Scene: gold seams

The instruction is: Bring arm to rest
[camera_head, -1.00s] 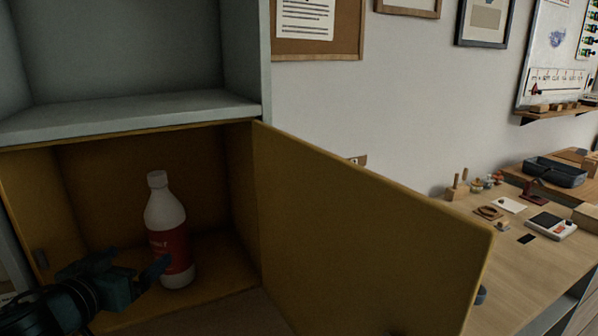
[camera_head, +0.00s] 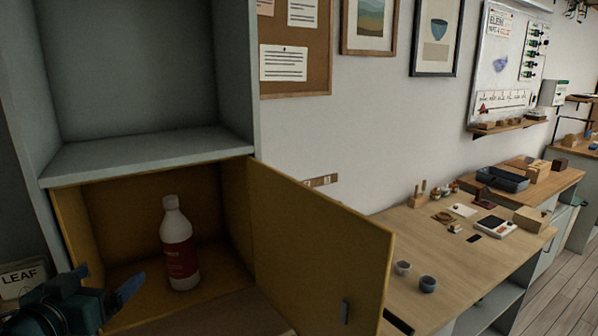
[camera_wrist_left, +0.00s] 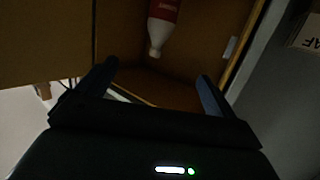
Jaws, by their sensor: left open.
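My left gripper (camera_head: 106,287) is at the lower left of the head view, in front of the open yellow cabinet compartment (camera_head: 107,212). Its fingers are apart and nothing is between them; both fingertips also show in the left wrist view (camera_wrist_left: 157,80). A white bottle with a red label (camera_head: 179,245) stands upright inside the compartment, apart from the gripper. The bottle's neck and label also show at the top of the left wrist view (camera_wrist_left: 163,22). The yellow door (camera_head: 318,250) stands open to the right. My right gripper is not in view.
A grey shelf (camera_head: 150,153) is above the compartment. A sign reading LEAF (camera_head: 24,280) is at the left edge.

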